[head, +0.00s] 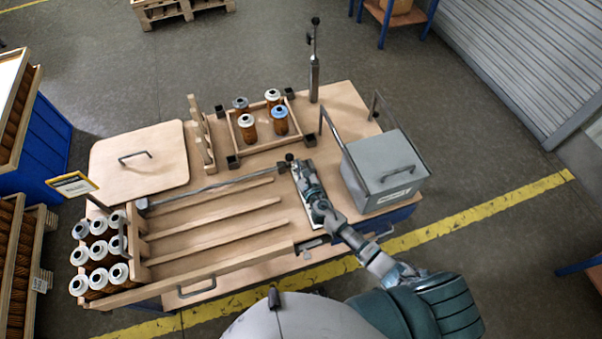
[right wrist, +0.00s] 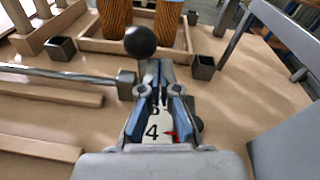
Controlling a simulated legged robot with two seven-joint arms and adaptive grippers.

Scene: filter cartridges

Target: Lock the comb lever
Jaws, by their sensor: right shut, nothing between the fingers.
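A long grey metal bar (head: 215,187) runs across the back of the wooden lanes; it also shows in the right wrist view (right wrist: 60,74), ending in a square block. A black ball knob (right wrist: 140,41) stands by that end, just beyond my right fingertips; it is small in the head view (head: 289,157). I cannot tell whether the fingers touch it. My right gripper (right wrist: 160,78) is shut and empty, over a white number plate (right wrist: 154,129) with a red pointer. It also shows in the head view (head: 298,169). My left gripper is not in view.
A wooden frame (head: 236,137) holding several cartridges stands behind the bar. A grey bin (head: 385,170) with a handle is close on the right. An upright metal post (head: 314,80) rises at the back. More cartridges (head: 98,250) stand at the lanes' left end. The lanes look empty.

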